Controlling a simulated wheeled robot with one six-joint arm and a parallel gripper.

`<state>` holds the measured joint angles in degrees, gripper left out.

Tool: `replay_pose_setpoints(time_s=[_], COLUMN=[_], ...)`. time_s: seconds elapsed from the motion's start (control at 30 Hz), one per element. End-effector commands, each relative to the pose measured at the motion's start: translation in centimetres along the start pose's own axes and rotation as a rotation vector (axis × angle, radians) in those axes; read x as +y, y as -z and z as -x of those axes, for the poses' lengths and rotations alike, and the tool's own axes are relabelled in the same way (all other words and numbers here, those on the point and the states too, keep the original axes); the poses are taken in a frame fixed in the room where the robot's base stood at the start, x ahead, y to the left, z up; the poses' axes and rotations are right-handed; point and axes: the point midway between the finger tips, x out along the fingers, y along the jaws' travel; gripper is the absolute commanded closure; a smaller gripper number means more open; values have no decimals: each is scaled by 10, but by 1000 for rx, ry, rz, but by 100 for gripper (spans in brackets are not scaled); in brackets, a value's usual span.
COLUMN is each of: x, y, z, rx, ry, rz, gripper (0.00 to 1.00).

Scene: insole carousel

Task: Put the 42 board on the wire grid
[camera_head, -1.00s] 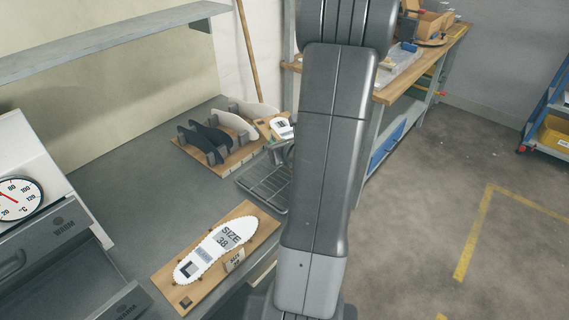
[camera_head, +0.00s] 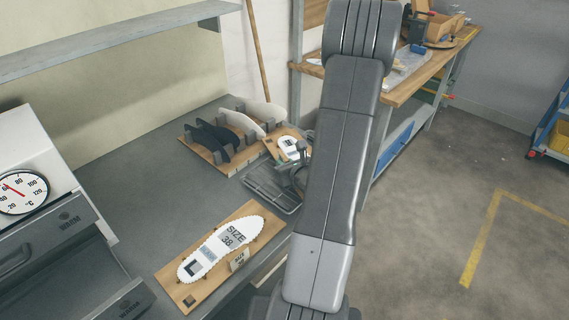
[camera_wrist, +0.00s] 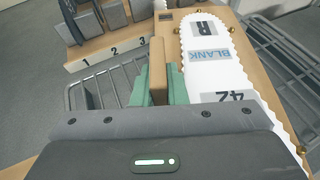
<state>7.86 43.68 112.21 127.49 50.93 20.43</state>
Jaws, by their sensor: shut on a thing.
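The 42 board (camera_wrist: 262,88) is a wooden board with a white scalloped insole marked "42" and "BLANK". In the head view, the board (camera_head: 272,147) is partly behind my gripper (camera_head: 298,172). In the wrist view, my gripper (camera_wrist: 160,82) has its green fingers shut on the board's upright wooden tab. The wire grid (camera_head: 262,186) lies under and in front of the board at the bench's right edge. Its bars (camera_wrist: 112,88) show on both sides of the board in the wrist view. I cannot tell whether the board touches the grid.
A rack (camera_head: 228,143) with dark and pale insole shapes stands just behind and left, numbered at its front (camera_wrist: 100,58). A size 38 board (camera_head: 180,275) lies nearer on the bench. A grey machine with a dial (camera_head: 22,192) stands left. The bench middle is clear.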

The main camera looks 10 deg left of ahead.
Motion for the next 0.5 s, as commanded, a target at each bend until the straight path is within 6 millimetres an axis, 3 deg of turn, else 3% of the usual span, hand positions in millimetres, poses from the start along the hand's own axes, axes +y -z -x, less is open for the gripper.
replay_pose_setpoints(time_s=[0.2,0.23,0.3,0.5], x=[0,0,0,0], y=[4,3,3,3], z=[-2,-1,-1,-1], rx=[-1,0,1,1], ry=[0,0,0,0], rz=[1,0,0,0], gripper=[100,82,68,66])
